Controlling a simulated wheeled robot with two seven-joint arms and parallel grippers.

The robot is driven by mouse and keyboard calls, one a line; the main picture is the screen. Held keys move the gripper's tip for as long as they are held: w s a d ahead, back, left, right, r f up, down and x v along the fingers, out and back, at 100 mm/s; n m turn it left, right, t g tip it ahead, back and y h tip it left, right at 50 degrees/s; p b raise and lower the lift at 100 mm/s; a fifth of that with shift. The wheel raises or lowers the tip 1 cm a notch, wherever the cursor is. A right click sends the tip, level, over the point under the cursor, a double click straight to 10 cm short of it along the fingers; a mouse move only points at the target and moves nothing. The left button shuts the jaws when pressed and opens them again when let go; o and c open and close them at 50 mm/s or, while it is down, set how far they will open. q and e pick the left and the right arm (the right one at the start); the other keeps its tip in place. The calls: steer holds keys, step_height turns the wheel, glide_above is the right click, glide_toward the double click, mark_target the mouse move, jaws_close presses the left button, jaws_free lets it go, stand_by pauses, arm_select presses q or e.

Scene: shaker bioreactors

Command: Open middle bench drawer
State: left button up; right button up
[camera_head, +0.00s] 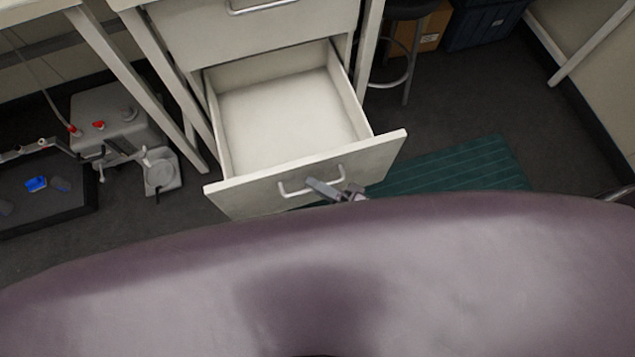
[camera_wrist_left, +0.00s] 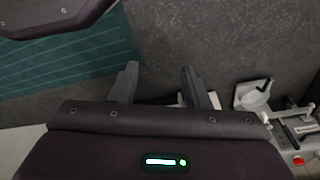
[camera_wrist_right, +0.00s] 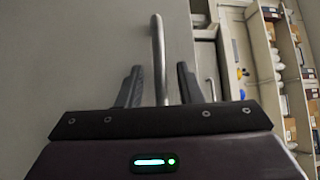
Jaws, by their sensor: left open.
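A white bench drawer (camera_head: 305,172) is pulled well out of its cabinet in the head view, and its inside is empty. Its metal bar handle (camera_head: 297,188) is on the front panel. My right gripper (camera_head: 335,189) is at the right end of this handle. In the right wrist view the handle bar (camera_wrist_right: 158,50) runs between the fingers of my right gripper (camera_wrist_right: 159,85), with gaps at both sides, so the fingers look open around it. My left gripper (camera_wrist_left: 160,80) is open and empty above the floor in the left wrist view; it is hidden in the head view.
A closed drawer (camera_head: 250,30) with its own handle is above the open one. A grey device with red knobs (camera_head: 115,115) and a dark tray (camera_head: 45,190) are at left. A green mat (camera_head: 450,175) lies on the floor at right. A stool (camera_head: 405,50) stands behind.

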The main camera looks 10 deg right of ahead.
steer(key=v, duration=0.7)
steer(key=shift+s+d, duration=0.25)
steer(key=shift+d, duration=0.1)
